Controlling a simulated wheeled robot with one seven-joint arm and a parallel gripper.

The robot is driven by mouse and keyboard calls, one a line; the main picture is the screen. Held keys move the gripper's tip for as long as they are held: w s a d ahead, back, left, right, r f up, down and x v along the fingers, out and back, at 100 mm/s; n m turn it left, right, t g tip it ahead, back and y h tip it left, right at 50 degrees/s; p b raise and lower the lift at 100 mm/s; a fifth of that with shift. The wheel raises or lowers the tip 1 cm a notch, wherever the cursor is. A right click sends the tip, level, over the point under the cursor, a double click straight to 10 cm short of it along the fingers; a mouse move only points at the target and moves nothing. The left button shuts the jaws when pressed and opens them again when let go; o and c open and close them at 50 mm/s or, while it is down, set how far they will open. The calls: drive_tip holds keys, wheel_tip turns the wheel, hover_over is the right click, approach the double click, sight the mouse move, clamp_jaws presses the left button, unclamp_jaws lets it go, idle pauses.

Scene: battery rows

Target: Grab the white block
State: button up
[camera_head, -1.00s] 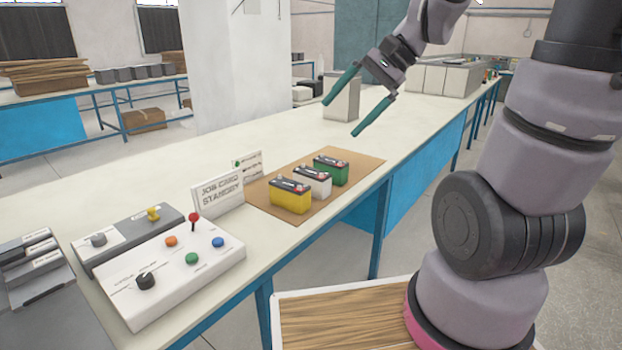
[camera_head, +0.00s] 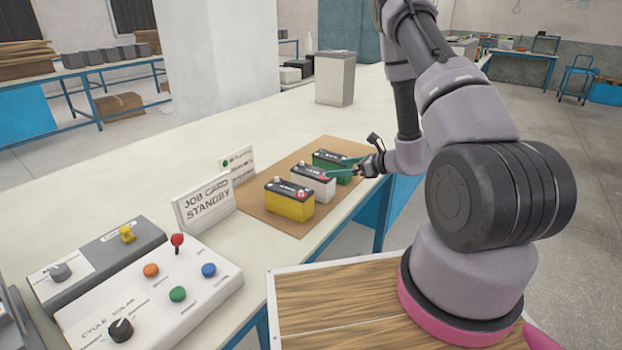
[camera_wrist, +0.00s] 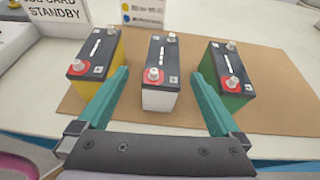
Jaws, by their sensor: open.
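The white block (camera_head: 318,186) is a battery-like box with a dark top and two terminals, the middle one of a row of three on a brown mat (camera_head: 265,224). In the wrist view the white block (camera_wrist: 158,98) stands upright between the fingers of my gripper (camera_wrist: 160,92), with gaps on both sides. My gripper (camera_head: 345,168) is open with green fingers. The yellow block (camera_head: 289,205) stands on one side and the green block (camera_head: 330,162) on the other. In the wrist view the fingertips reach close to the yellow block (camera_wrist: 85,83) and the green block (camera_wrist: 238,100).
A job card sign (camera_head: 207,200) and a smaller sign (camera_head: 237,160) stand beside the mat. A control panel (camera_head: 150,300) with a red lever and buttons lies at the front left. A grey box (camera_head: 335,79) stands farther back. The table's middle is clear.

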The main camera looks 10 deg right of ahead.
sight(317, 172)
drive_tip(key=shift+h, duration=0.3)
drive_tip(key=w+a+f, duration=0.2)
drive_tip(key=w+f, duration=0.1)
drive_tip(key=shift+w+a+f, duration=0.1)
drive_tip(key=shift+w+a, duration=0.1)
drive_tip(key=shift+w, duration=0.1)
drive_tip(key=shift+x, duration=3.05)
drive_tip(key=shift+s+a, duration=0.1)
drive_tip(key=shift+a, duration=0.05)
clamp_jaws()
drive_tip(key=shift+r, duration=0.25)
